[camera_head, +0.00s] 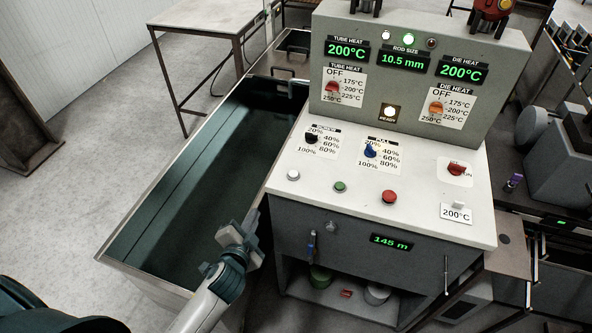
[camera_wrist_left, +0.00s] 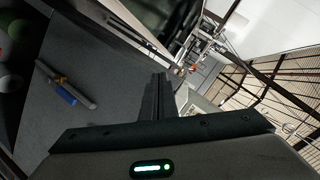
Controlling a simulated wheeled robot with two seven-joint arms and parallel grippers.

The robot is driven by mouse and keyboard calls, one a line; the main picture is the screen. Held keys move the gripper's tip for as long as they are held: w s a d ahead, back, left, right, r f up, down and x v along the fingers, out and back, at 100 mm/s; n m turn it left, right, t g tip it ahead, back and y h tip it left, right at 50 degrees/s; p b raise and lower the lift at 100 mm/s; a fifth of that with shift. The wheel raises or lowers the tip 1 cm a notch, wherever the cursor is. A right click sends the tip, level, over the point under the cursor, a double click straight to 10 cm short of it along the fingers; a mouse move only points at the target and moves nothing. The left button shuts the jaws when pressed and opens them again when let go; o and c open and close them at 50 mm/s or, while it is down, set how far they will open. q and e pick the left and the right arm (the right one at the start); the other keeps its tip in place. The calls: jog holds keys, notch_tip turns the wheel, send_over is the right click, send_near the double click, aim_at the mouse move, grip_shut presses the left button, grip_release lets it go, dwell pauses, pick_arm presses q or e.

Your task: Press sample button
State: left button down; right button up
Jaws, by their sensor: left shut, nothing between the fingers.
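The white-topped control panel (camera_head: 370,205) carries a row of push buttons along its front: a white one (camera_head: 293,175), a green one (camera_head: 340,187) and a red one (camera_head: 389,196). I cannot read a label naming any of them as the sample button. My left gripper (camera_head: 245,233) is shut and empty, to the left of the panel and below its white button, over the near end of the long trough. It touches no button. In the left wrist view the closed fingers (camera_wrist_left: 158,98) point up, with blurred round shapes at the far left edge. My right gripper is not in view.
A dark green trough (camera_head: 150,205) runs along the panel's left side. Selector knobs, including a blue one (camera_head: 370,150), stand behind the buttons. The upright display panel (camera_head: 350,115) rises at the back.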

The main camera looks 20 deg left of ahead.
pick_arm(q)
jog(key=w+d+r+m+t+h, duration=0.3)
jog(key=w+d+r+m, duration=0.15)
jog(key=r, duration=0.45)
jog(key=w+d+r+m+t+h, duration=0.3)
jog(key=r+m, duration=0.3)
jog(key=r, duration=0.4)
jog(key=s+d+r+m+g+h+p, duration=0.1)
jog(key=d+r+m+g+h, duration=0.35)
jog(key=m, duration=0.85)
jog(key=d+r+m+g+h, duration=0.1)
jog(key=d+m+g+h, duration=0.6)
jog(key=m, duration=0.5)
jog(key=w+a+f+m+y, duration=0.2)
jog(key=w+a+y, duration=0.1)
jog(key=a+y, duration=0.2)
jog(key=w+a+f+m+y+p, duration=0.1)
jog(key=w+a+f+m+y, duration=0.1)
jog(key=a+y, duration=0.4)
jog(key=shift+w+a+f+m, duration=0.15)
jog(key=shift+w+a+m, duration=0.35)
jog(key=shift+m, duration=0.35)
jog(key=shift+s+y, duration=0.1)
jog(key=shift+y, duration=0.15)
